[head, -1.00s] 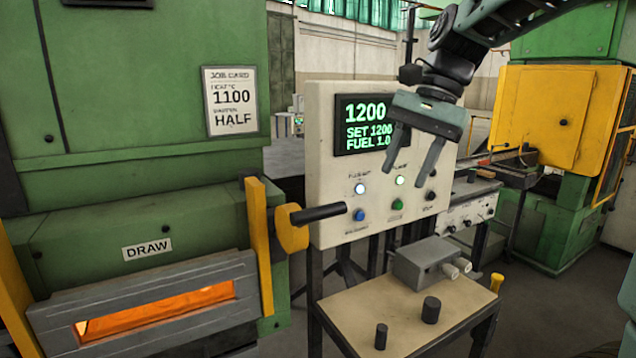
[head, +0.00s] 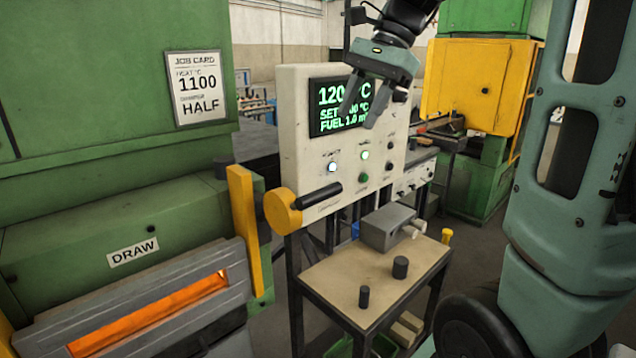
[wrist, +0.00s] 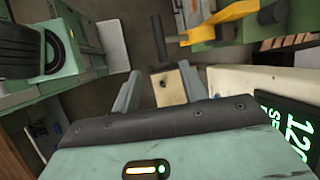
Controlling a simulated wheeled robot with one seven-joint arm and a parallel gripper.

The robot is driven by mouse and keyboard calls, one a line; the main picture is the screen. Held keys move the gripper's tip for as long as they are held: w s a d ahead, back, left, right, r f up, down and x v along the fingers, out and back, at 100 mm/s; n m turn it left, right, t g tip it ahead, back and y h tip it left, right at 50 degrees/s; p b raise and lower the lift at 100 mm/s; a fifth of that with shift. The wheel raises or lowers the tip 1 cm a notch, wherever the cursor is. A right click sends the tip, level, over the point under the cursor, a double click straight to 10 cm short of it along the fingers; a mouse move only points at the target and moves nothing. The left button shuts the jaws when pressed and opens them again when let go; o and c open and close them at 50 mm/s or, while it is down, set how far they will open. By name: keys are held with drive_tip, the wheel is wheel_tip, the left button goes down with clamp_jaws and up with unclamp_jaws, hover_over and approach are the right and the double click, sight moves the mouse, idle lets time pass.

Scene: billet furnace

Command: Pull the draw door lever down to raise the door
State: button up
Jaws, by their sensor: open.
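The draw door lever has a yellow hub (head: 283,211) and a black handle (head: 320,195) pointing right and slightly up, beside the furnace. In the wrist view a black bar (wrist: 158,38) joined to a yellow part appears to be this lever, beyond the fingertips. The grey draw door (head: 210,318) is at lower left, with an orange glow through its slot, under the DRAW label (head: 133,252). My gripper (head: 358,120) is open and empty, fingers pointing down in front of the control panel's display. It is above and right of the handle, apart from it; its fingers also show in the wrist view (wrist: 160,95).
The control panel (head: 293,130) stands behind the lever and gripper. A small table (head: 335,288) below holds a grey box (head: 387,228) and two dark cylinders. A yellow upright post (head: 243,225) stands left of the hub. Open space lies above the handle.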

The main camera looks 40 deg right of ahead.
sight(322, 190)
drive_tip(key=p+x, duration=0.2)
drive_tip(key=x, duration=1.3)
drive_tip(key=shift+p, duration=0.4)
clamp_jaws()
